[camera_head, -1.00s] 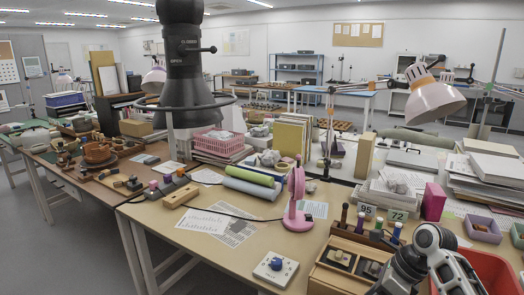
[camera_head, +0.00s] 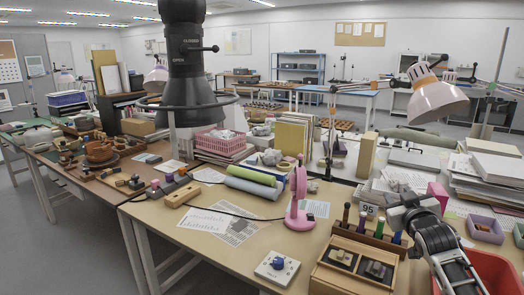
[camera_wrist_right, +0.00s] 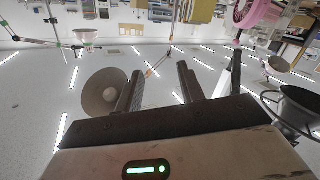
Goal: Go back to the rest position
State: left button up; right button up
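My right gripper (camera_head: 398,207) is at the right of the head view, raised above the right end of the table. It hides part of the things behind it. In the right wrist view the two fingers of this gripper (camera_wrist_right: 158,78) stand apart with nothing between them. That view looks across the room and ceiling, upside down. My left gripper is in neither view.
A wooden tray (camera_head: 318,275) with small pieces and a rack of coloured-handled tools stand below and left of my right arm. A red bin (camera_head: 508,272) is at the lower right. A pink stand (camera_head: 298,222) and a desk lamp (camera_head: 437,98) rise from the table (camera_head: 205,260).

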jog(key=s+a+f+n+g+y, duration=0.1)
jog(key=s+a+f+g+y, duration=0.1)
jog(key=s+a+f, duration=0.55)
jog(key=s+a+f+g+y, duration=0.1)
jog(key=s+a+f, duration=0.3)
jog(key=s+f, duration=0.7)
jog(key=s+a+f+g+y, duration=0.1)
jog(key=s+a+f, duration=0.3)
jog(key=s, duration=0.6)
jog(key=s+a+f+g, duration=0.2)
jog(key=s+a+f, duration=0.2)
jog(key=s, duration=0.6)
jog(key=shift+a+f+m+g+y, duration=0.15)
jog(key=shift+f+m+g+y, duration=0.25)
jog(key=shift+f, duration=0.1)
